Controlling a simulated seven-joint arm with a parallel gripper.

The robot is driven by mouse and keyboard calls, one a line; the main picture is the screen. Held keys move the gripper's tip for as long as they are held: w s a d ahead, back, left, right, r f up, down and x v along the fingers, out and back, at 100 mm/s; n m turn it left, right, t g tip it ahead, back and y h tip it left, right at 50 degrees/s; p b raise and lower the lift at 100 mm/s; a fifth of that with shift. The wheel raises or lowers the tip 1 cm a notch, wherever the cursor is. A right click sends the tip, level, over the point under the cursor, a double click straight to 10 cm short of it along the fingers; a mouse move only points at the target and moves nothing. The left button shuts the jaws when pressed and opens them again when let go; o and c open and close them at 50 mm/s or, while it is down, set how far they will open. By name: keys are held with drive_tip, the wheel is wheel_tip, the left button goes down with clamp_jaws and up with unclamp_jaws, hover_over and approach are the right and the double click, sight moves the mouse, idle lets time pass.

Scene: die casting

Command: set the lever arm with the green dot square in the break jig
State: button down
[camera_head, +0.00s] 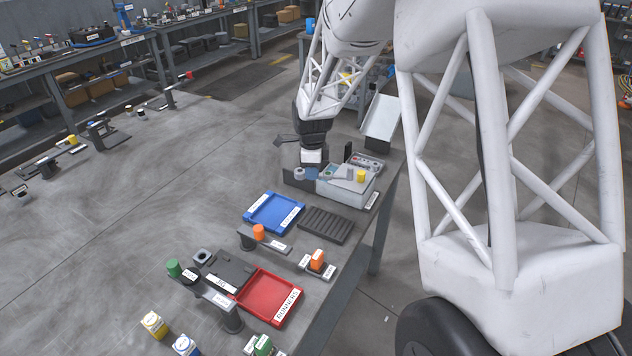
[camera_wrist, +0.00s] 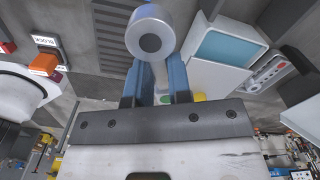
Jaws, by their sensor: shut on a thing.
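My gripper (camera_wrist: 157,80) is shut on a grey lever arm (camera_wrist: 150,22), with a blue finger on each side of its bar in the wrist view. The lever arm's round ringed end points away from the palm. A dark grey block (camera_head: 232,268), seemingly the break jig, lies nearer the camera, well apart from my gripper.
A blue tray (camera_head: 249,216) and a dark slotted rack (camera_head: 325,225) lie between the gripper and the block. A red tray (camera_head: 293,301) adjoins the block. Posts with orange (camera_head: 258,232) and green (camera_head: 173,268) tops stand nearby.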

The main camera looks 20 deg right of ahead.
drive_tip(key=shift+w+a+f+n, duration=0.85)
drive_tip(key=shift+w+n, duration=3.4)
drive_tip(key=shift+w, duration=2.75)
drive_tip(key=shift+w+a+f+n, duration=0.5)
drive_tip(key=shift+w+f+n, duration=0.5)
drive_tip(key=shift+w+n, duration=4.65)
drive_tip(key=s+a+r+m, duration=0.3)
drive_tip(key=s+a+m, duration=0.8)
drive_tip(key=a, duration=0.4)
drive_tip(key=s+a+m, duration=0.3)
drive_tip(key=s+m, duration=0.1)
drive_tip(key=s, duration=0.7)
drive_tip(key=s+a+m, duration=0.3)
drive_tip(key=s+m, duration=0.2)
drive_tip(key=s, duration=0.7)
drive_tip(key=s+a+m, duration=0.3)
drive_tip(key=s+m, duration=0.1)
drive_tip(key=s, duration=0.7)
drive_tip(key=shift+s+a+f+m, duration=0.15)
drive_tip(key=shift+s+a+m, duration=0.2)
drive_tip(key=shift+a+m, duration=0.05)
drive_tip(key=shift+f, duration=0.2)
